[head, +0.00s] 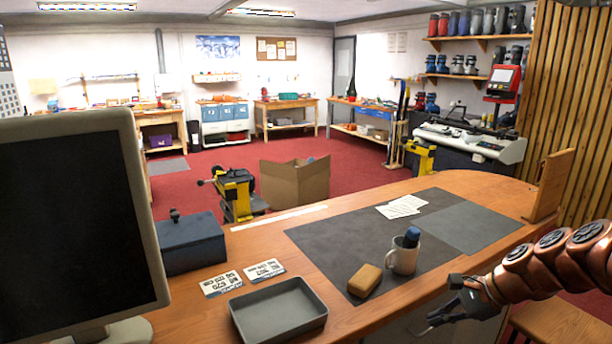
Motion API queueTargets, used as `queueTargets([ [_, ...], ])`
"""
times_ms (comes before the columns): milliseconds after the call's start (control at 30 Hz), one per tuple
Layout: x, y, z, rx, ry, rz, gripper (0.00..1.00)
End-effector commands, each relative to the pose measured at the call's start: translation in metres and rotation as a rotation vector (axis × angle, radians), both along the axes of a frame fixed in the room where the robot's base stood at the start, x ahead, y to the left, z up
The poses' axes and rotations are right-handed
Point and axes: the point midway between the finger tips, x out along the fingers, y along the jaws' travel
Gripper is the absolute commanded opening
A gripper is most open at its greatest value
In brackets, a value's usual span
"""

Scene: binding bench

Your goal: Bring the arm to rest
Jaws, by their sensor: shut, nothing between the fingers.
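My gripper (445,315) is at the lower right of the head view, at the end of my copper-coloured arm. It is beside the near edge of the wooden bench (352,325), to the right of the grey tray. Its dark fingers point left. It is shut and holds nothing. The arm comes in from the right edge of the picture, and part of it is out of view.
A grey tray (278,332), two printed cards (264,270), a blue box (192,247) and a monitor (80,215) stand further left. Papers (403,206) lie behind.

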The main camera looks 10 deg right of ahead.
Motion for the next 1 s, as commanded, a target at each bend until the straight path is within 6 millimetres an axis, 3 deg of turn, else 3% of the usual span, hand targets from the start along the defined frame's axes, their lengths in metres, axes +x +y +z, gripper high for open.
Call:
queueTargets([
  [33, -0.006, 0.025, 0.007, -0.041, -0.012, 0.094, 0.0],
  [200, -0.038, 0.092, 0.019, -0.165, -0.044, 0.391, 0.0],
  [300, -0.063, 0.123, 0.022, -0.233, -0.057, 0.56, 0.0],
  [500, -0.12, 0.166, 0.022, -0.364, -0.073, 0.877, 0.0],
  [700, -0.181, 0.185, 0.017, -0.479, -0.074, 1.167, 0.0],
  [1000, -0.258, 0.18, 0.007, -0.604, -0.06, 1.504, 0.0],
])
